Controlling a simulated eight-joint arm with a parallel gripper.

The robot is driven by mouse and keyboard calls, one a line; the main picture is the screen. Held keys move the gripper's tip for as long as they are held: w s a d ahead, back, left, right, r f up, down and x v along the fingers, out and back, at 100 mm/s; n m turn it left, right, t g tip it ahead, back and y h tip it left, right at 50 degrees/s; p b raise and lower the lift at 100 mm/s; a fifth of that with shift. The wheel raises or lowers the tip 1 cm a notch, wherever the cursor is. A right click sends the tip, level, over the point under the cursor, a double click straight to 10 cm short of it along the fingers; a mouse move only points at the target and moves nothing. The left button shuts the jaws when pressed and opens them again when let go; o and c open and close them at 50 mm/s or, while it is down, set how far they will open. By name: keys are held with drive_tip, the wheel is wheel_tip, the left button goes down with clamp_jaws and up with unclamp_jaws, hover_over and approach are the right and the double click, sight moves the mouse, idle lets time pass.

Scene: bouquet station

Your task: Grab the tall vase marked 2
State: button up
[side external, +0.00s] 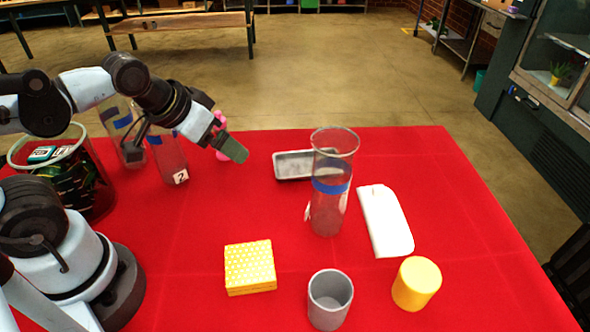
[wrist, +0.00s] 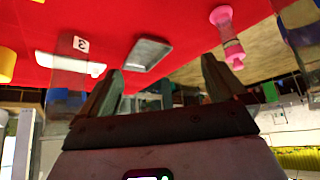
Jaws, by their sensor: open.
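A tall clear glass vase (side external: 170,158) with a blue band stands on the red table at the left. Its white label appears to read 2. A second such vase (side external: 122,140) stands just behind it to the left. A third tall vase (side external: 328,205) with a blue band stands upright mid-table; in the wrist view a vase (wrist: 72,72) carries a label reading 3. My gripper (side external: 230,146) is above the table, right of the vase marked 2 and apart from the third vase. In the wrist view its two fingers (wrist: 160,85) are spread with nothing held between them.
A grey tray (side external: 292,166) and a white board (side external: 384,222) lie near the middle vase. A yellow patterned block (side external: 250,268), a grey cup (side external: 329,300) and a yellow cylinder (side external: 416,284) stand in front. A pink object (wrist: 228,35) is behind my gripper. The table's right side is clear.

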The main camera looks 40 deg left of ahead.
sight(165, 143)
drive_tip(key=s+a+r+n+g+y, duration=0.1)
drive_tip(key=s+a+r+n+y, duration=0.2)
drive_tip(key=n+y, duration=0.35)
drive_tip(key=s+a+r+n+g+y, duration=0.1)
drive_tip(key=s+a+n+y, duration=0.2)
drive_tip(key=s+n+y, duration=0.3)
drive_tip(key=w+d+x, duration=0.1)
drive_tip(key=x, duration=1)
drive_tip(key=shift+w+f+n+h, duration=0.3)
drive_tip(key=shift+w+n+h, duration=0.1)
drive_tip(key=shift+n+h, duration=0.05)
drive_tip(key=shift+c, duration=0.4)
clamp_jaws()
